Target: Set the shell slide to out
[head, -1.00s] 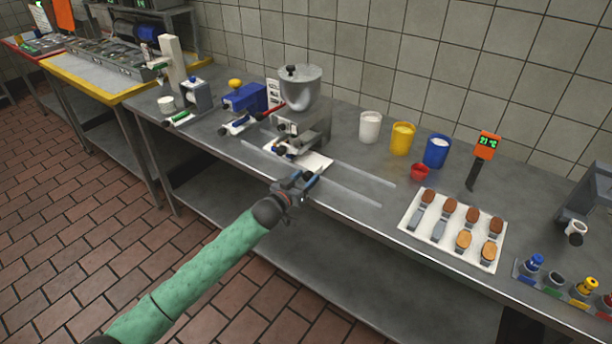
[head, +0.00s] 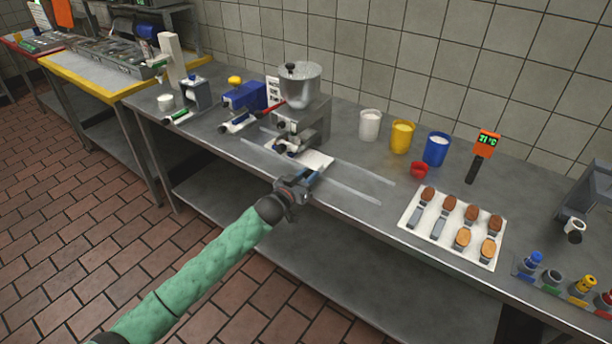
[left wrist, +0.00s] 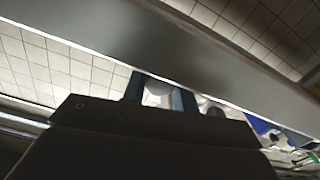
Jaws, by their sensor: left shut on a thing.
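The metal machine with a round hopper (head: 300,88) stands at the middle of the counter. A pale flat plate (head: 318,160) lies at its foot, between two light rails on the counter; I take it for the shell slide, though no label can be read. My left gripper (head: 308,179) is at the counter's front edge, just in front of the plate. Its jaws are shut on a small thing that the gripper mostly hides. In the left wrist view the two blue fingers (left wrist: 162,95) stand apart with pale shapes between or behind them. My right gripper is not in view.
White, yellow (head: 401,137) and blue cups stand right of the machine, with a small red bowl (head: 419,170). A white tray (head: 445,250) holds several brown-topped pieces. A blue device (head: 245,96) stands to the left. The counter between the rails and tray is fairly clear.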

